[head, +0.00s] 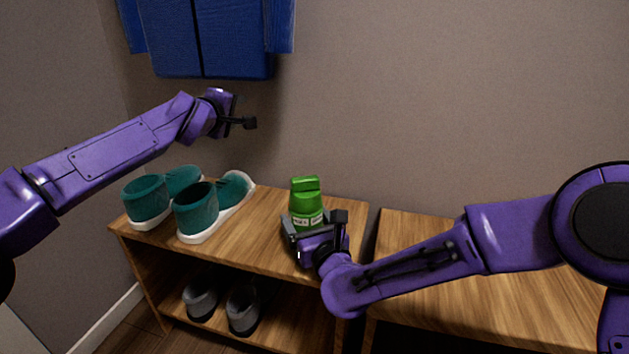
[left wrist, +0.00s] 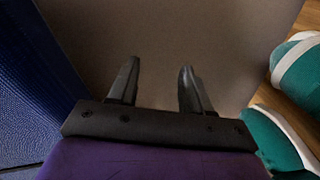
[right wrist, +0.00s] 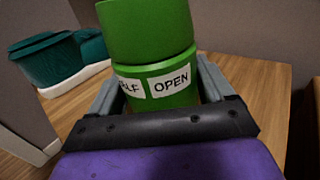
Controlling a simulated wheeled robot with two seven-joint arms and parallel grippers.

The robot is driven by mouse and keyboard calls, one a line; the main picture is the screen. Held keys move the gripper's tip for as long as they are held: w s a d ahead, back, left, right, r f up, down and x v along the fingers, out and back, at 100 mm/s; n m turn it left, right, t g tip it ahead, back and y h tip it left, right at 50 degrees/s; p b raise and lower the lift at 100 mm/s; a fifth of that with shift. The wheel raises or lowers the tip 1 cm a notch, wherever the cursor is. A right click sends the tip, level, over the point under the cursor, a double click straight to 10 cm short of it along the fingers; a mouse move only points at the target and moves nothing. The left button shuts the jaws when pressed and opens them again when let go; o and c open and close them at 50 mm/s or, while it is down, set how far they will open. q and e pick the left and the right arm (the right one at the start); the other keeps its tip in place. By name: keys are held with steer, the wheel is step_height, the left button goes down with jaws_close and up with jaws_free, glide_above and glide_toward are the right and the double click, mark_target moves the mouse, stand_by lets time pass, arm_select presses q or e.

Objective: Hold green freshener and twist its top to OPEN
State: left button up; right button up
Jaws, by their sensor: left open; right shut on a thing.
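The green freshener (head: 306,205) stands upright on the wooden shelf top, with its green twist top (head: 305,184) on it. In the right wrist view the freshener's body (right wrist: 160,88) carries white labels, one reading "OPEN" and one partly hidden, ending in "LF". The top (right wrist: 146,28) sits above the labels. My right gripper (head: 315,228) is shut on the freshener's body, one finger on each side. My left gripper (head: 242,112) is open and empty, raised above the shoes and left of the freshener. Its two fingers show apart in the left wrist view (left wrist: 156,85).
Teal shoes (head: 197,209) stand on the left of the shelf top (head: 262,232). Grey shoes (head: 243,309) are on the lower shelf. A blue garment (head: 208,35) hangs on the wall behind. A second wooden cabinet (head: 490,295) is at the right, partly behind my right arm.

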arm_select(q)
steer(key=s+d+m+h, duration=0.25)
steer(key=m+h, duration=0.35)
steer(key=m, duration=0.3)
steer(key=m+g+h, duration=0.8)
steer(key=m+g, duration=0.4)
steer(key=m, duration=0.6)
glide_toward(319, 179)
steer(key=shift+m, duration=0.3)
steer(key=w+d, duration=0.1)
steer(key=d, duration=0.4)
steer(key=w+d+f, duration=0.1)
steer(key=d, duration=0.2)
steer(key=shift+w+d, duration=0.1)
steer(key=shift+w, duration=0.25)
steer(key=shift+w+d+r, duration=0.1)
steer(key=shift+d, duration=0.3)
jaws_close()
